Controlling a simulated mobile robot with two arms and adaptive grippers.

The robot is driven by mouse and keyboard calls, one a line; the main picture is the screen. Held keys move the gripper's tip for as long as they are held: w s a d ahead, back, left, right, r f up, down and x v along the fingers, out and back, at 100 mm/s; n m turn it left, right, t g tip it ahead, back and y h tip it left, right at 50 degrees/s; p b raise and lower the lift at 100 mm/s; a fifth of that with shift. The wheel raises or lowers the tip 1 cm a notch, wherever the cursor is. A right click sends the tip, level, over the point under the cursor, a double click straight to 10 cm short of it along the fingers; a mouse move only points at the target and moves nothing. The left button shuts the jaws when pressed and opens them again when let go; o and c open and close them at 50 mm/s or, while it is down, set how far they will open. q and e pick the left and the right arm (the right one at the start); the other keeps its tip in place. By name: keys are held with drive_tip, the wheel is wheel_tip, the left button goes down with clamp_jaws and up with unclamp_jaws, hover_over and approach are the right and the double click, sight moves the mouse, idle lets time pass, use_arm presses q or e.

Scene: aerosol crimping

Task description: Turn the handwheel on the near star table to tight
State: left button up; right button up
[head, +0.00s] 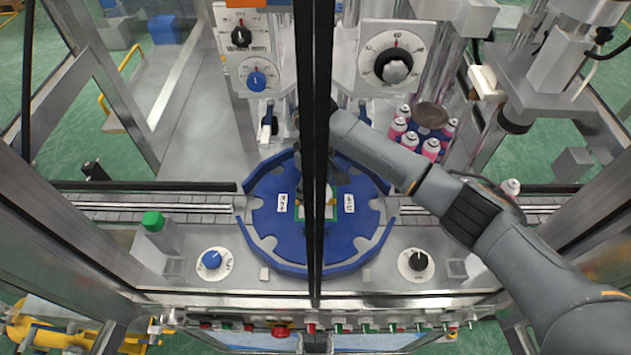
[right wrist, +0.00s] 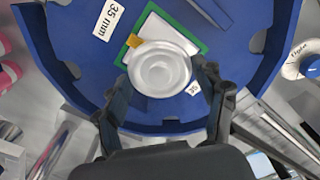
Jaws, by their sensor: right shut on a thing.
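The near star table is a blue notched disc (head: 265,222) in the middle of the head view. Its handwheel is a pale round knob (right wrist: 160,70) with a yellow pointer (right wrist: 134,41), over a white plate with a green border (right wrist: 203,48). In the head view a dark upright post hides most of the knob; part of the green-edged plate (head: 349,203) shows. My right gripper (right wrist: 162,76) is shut on the handwheel, one finger on each side of its rim. In the head view its fingers are largely behind the post. My left gripper is not in view.
The dark post (head: 312,130) stands in front of the star table. A blue-knob dial (head: 212,262) and a black-knob dial (head: 417,262) flank the table at the front. Pink cans (head: 430,148) stand at the back right. A conveyor (head: 150,207) runs to the left.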

sight(316, 190)
drive_tip(key=shift+m, duration=0.3)
drive_tip(key=o, duration=1.2)
drive_tip(key=shift+c, duration=0.2)
wheel_tip(316, 190, up, 12)
idle(0.4)
